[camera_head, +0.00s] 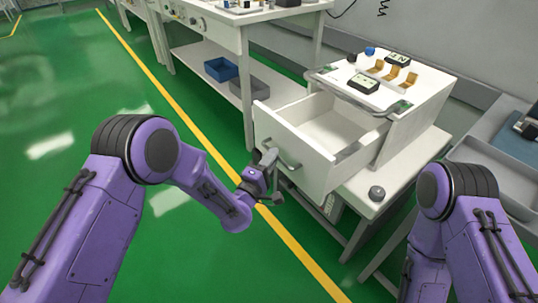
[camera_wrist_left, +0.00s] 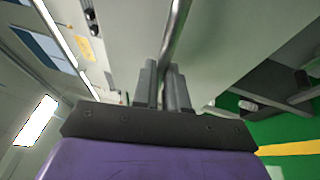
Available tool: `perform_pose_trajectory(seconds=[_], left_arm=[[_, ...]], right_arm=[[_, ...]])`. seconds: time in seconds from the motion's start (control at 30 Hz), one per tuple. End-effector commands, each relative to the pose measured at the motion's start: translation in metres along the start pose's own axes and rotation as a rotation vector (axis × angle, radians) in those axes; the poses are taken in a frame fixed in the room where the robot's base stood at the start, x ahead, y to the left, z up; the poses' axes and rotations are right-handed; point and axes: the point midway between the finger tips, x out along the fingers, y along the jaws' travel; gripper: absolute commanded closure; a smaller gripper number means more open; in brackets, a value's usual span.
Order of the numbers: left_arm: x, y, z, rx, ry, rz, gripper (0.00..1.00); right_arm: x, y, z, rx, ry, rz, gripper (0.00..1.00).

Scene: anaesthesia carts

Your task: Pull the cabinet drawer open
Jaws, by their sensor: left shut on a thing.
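The white cabinet (camera_head: 415,110) stands on a low white table at the right of the head view. Its drawer (camera_head: 322,155) is pulled well out, and its empty inside shows. The grey bar handle (camera_head: 284,158) is on the drawer's front. My left gripper (camera_head: 268,163) is at the handle, shut on it. In the left wrist view the fingers (camera_wrist_left: 166,88) close around the handle bar (camera_wrist_left: 176,35). My right arm is at the lower right of the head view; its gripper is out of sight.
A low white table (camera_head: 420,165) carries the cabinet and a small dark round knob-like object (camera_head: 376,193). A white workbench (camera_head: 240,20) with blue (camera_head: 221,68) and grey bins on its shelf stands behind. A grey cart (camera_head: 500,170) is at the right. Green floor is clear at left.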

Motion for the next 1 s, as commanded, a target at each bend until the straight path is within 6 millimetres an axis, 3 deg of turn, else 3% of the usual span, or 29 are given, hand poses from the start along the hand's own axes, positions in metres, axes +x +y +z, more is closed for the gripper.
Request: perform_pose_trajectory(seconds=[0.2,0.3,0.67,1.0], left_arm=[[-0.001,0.0,0.0,0.001,-0.001,-0.001,1.0],[-0.001,0.0,-0.001,0.001,0.0,-0.001,0.62],[-0.007,-0.001,-0.001,0.002,0.001,-0.003,0.62],[-0.082,-0.001,-0.001,0.001,0.001,-0.005,0.62]], right_arm=[[0.0,0.0,0.0,0.0,0.0,0.0,0.57],[0.0,0.0,0.0,0.0,0.0,0.0,0.57],[0.0,0.0,0.0,0.0,0.0,0.0,0.57],[0.001,0.0,0.0,0.0,0.0,0.0,0.57]])
